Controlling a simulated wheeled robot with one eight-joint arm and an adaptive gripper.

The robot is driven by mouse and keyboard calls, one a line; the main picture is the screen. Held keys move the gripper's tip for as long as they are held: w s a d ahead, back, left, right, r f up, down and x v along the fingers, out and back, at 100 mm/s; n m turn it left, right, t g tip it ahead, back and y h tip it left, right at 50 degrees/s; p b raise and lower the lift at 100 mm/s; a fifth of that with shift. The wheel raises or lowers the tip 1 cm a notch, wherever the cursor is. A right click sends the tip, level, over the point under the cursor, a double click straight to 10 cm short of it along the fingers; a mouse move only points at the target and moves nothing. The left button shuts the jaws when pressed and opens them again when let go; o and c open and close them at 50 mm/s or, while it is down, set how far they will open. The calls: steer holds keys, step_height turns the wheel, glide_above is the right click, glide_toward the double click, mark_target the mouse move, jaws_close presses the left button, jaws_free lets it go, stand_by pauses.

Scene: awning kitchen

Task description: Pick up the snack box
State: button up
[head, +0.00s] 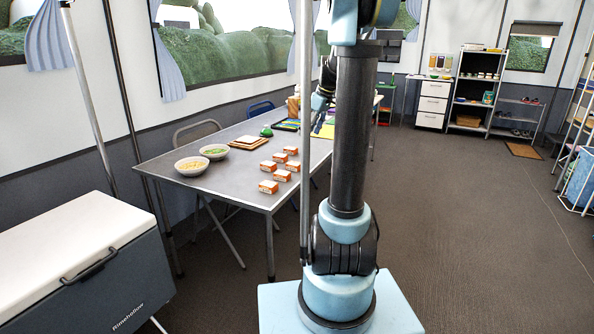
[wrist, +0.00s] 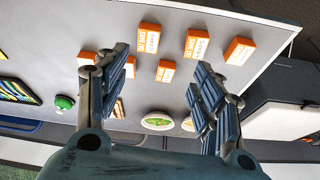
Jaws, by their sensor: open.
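Several small orange and white snack boxes (head: 281,175) stand grouped on the grey table near its right edge in the head view. They also show in the wrist view, where one box (wrist: 149,37) lies ahead between my fingers and a smaller-looking one (wrist: 166,71) is below it. Another box (wrist: 239,50) is just beyond the right finger, and others are partly hidden behind the left finger. My gripper (wrist: 160,80) is open and empty, above the table and apart from the boxes.
Two bowls (head: 192,166) stand at the table's near left, with a stacked board (head: 249,142) and a green object (head: 267,132) behind. A large cooler (head: 75,265) stands left of the table (head: 190,190). Chairs line its far side.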

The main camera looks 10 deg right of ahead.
steer(key=w, duration=0.3)
glide_above(296, 164)
steer(key=d, duration=0.2)
steer(key=shift+n, duration=0.4)
steer(key=f, duration=1.1)
steer(key=shift+s+f, duration=0.1)
steer(key=shift+s, duration=0.3)
steer(key=shift+s+x, duration=0.2)
steer(key=shift+x, duration=2.55)
steer(key=c, duration=1.1)
